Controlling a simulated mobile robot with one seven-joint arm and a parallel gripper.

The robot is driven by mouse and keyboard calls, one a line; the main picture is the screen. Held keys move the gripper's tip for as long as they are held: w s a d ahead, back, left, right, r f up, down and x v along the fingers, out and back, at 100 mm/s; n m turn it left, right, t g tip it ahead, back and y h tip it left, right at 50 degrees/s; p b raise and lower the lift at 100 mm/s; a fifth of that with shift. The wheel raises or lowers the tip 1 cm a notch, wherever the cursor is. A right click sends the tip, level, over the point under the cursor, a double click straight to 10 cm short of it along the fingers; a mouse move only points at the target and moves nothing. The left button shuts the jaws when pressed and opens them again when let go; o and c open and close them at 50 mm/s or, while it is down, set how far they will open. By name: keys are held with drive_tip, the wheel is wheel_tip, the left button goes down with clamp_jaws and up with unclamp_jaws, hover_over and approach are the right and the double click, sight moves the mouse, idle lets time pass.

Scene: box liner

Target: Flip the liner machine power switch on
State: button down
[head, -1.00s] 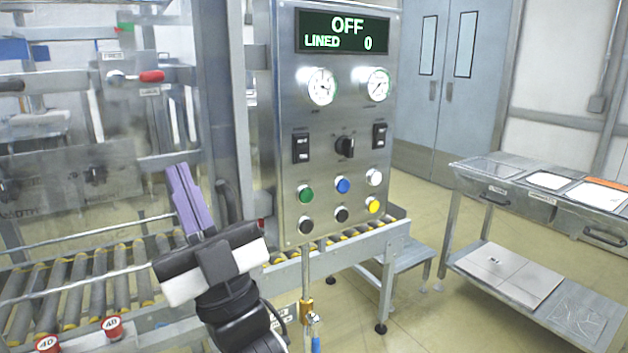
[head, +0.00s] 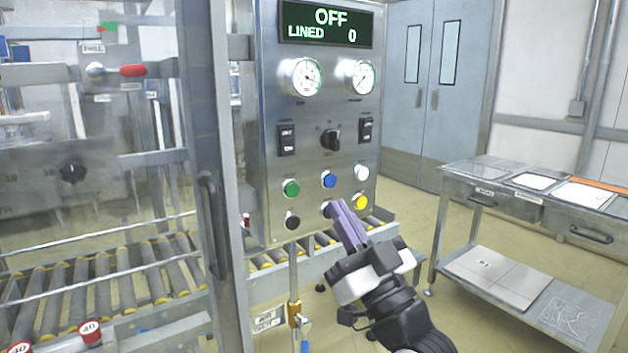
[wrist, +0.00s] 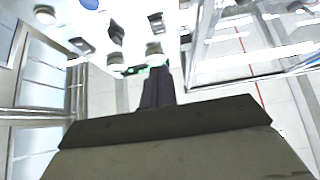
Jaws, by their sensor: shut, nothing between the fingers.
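The steel control panel (head: 262,190) of the liner machine stands upright, its display (head: 326,24) reading OFF and LINED 0. A black rocker switch (head: 287,140) sits on the left of the panel and another rocker switch (head: 366,130) on the right, with a black rotary knob (head: 331,139) between them. Their labels are too small to read. My gripper (head: 338,208) is shut and empty, its purple fingers in front of the lower buttons, below both switches. Whether it touches the panel I cannot tell. The wrist view shows the dark shut fingers (wrist: 155,85) below the overexposed panel.
Green (head: 291,188), blue (head: 329,180), white (head: 361,173), black (head: 292,220) and yellow (head: 360,202) buttons line the lower panel. Two gauges sit above the switches. A roller conveyor (head: 100,280) runs left and behind. A steel table (head: 455,185) stands to the right.

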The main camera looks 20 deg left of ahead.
sight(289, 148)
drive_tip(key=p+x, duration=0.1)
drive_tip(key=x, duration=0.3)
drive_tip(key=f+p+x, duration=0.1)
drive_tip(key=p+x, duration=0.1)
drive_tip(key=x, duration=0.2)
drive_tip(key=a+f+p+x, duration=0.1)
drive_tip(key=p+x, duration=0.1)
drive_tip(key=x, duration=0.2)
drive_tip(key=shift+w+a+r, duration=0.1)
drive_tip(key=shift+w+a, duration=0.05)
drive_tip(key=shift+w, duration=0.3)
drive_tip(key=shift+w+a+p, duration=0.15)
drive_tip(key=shift+a+p, duration=0.05)
drive_tip(key=shift+p, duration=0.1)
drive_tip(key=shift+w+a+f+b, duration=0.1)
drive_tip(key=shift+a+f+b, duration=0.15)
drive_tip(key=shift+b, duration=0.2)
drive_tip(key=shift+w, duration=0.15)
